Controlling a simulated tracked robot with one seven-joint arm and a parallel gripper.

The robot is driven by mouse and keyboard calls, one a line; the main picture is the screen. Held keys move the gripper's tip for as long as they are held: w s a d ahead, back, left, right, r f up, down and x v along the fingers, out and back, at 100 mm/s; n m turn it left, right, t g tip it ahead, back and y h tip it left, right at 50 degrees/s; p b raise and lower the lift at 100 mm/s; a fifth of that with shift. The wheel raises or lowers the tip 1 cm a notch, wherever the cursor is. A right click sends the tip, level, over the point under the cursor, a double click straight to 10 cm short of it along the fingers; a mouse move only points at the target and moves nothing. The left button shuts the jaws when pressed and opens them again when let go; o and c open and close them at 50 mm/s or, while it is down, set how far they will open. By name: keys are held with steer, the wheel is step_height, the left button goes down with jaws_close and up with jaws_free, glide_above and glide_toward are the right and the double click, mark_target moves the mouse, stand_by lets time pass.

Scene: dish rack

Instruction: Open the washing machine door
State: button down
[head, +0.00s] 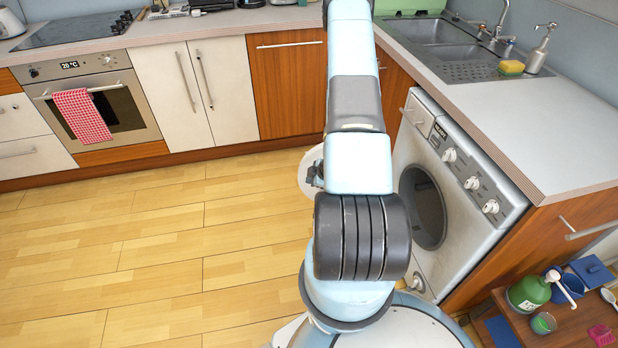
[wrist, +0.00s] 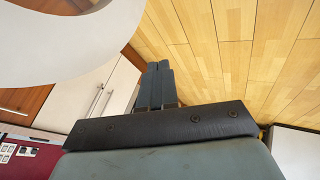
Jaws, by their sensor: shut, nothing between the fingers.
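The washing machine (head: 462,225) stands under the right counter in the head view, with a dark round opening in its front. A white, round-edged part (head: 305,172) juts out left of my arm; it looks like the door swung out from the machine, mostly hidden behind my arm. A large white ring (wrist: 90,75), apparently the same door, fills the upper left of the wrist view. My gripper (wrist: 160,68) is shut and empty, with the ring to its left and apart from its fingertips in the picture. In the head view only a dark bit of it shows beside the white part.
The counter with the sink (head: 445,38) runs above the machine. A low wooden table with a green bottle (head: 529,292) and blue containers stands at the lower right. An oven (head: 95,100) and white cupboards line the back. The wooden floor (head: 160,240) on the left is clear.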

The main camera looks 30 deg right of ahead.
steer(key=a+v, duration=0.1)
steer(key=v, duration=0.7)
steer(key=shift+s+d+r, duration=0.1)
steer(key=shift+d, duration=0.05)
steer(key=w+a+r+m+g+h, duration=0.1)
steer(key=w+a+r+m+h, duration=0.15)
steer(key=r, duration=1.25)
steer(key=w+a+r+m+h, duration=0.1)
steer(key=w+a+r+m, duration=0.15)
steer(key=r, duration=1.25)
steer(key=s+a+r+m, duration=0.2)
steer(key=s+a+r, duration=0.2)
steer(key=r, duration=0.2)
steer(key=s+a+r+m, duration=0.1)
steer(key=s+a+r, duration=0.25)
steer(key=r, duration=0.35)
steer(key=s+a+r+m+y, duration=0.1)
steer(key=s+a+r, duration=0.3)
steer(key=s, duration=0.3)
steer(key=s+a+r+m+y, duration=0.1)
steer(key=s+a+r+m, duration=0.1)
steer(key=s+a+r, duration=0.2)
steer(key=s+a, duration=0.2)
steer(key=s, duration=0.1)
steer(key=shift+s+r+g, duration=0.2)
steer(key=shift+s+g, duration=0.05)
steer(key=shift+g, duration=0.05)
